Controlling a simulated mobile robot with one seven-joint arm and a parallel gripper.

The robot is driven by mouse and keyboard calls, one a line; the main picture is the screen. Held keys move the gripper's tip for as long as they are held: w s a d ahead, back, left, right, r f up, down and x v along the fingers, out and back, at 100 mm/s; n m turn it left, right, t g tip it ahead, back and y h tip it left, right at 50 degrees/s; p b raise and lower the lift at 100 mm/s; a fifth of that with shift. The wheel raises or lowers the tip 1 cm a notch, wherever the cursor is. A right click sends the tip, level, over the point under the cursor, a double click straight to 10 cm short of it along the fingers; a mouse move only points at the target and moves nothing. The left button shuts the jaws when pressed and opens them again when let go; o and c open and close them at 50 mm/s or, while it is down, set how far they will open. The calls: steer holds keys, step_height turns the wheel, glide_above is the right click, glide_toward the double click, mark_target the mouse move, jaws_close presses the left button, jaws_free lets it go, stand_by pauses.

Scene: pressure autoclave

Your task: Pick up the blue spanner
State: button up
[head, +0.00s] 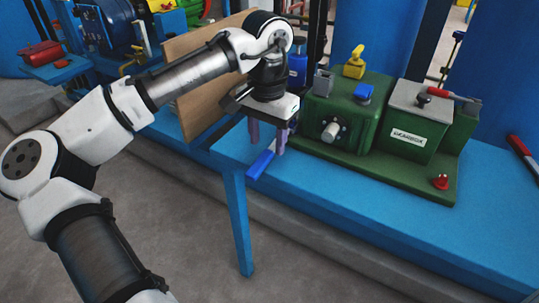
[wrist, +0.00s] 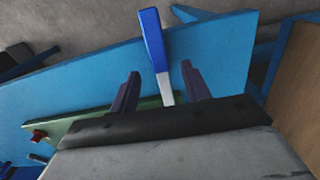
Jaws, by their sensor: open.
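The blue spanner (head: 262,162) lies on the blue bench top near its front left corner, its blue handle reaching the edge. In the wrist view the spanner (wrist: 153,42) shows a blue handle and a pale metal shank, which runs between my fingers. My gripper (head: 267,140) points down over the spanner, with its purple fingers apart. In the wrist view my gripper (wrist: 158,80) is open, one finger on each side of the shank, with no contact visible. The spanner's far end is hidden behind my gripper.
A green machine (head: 345,112) on a green baseplate stands right of my gripper, with a red knob (head: 440,182) at its front. A brown board (head: 200,95) stands behind my arm at left. The bench front (head: 340,200) is clear.

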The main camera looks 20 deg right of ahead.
mark_target(267, 152)
step_height(267, 152, down, 3)
steer(key=shift+r, duration=0.2)
jaws_close()
steer(key=shift+r, duration=0.1)
step_height(267, 152, up, 20)
steer(key=p, duration=0.5)
stand_by(0.5)
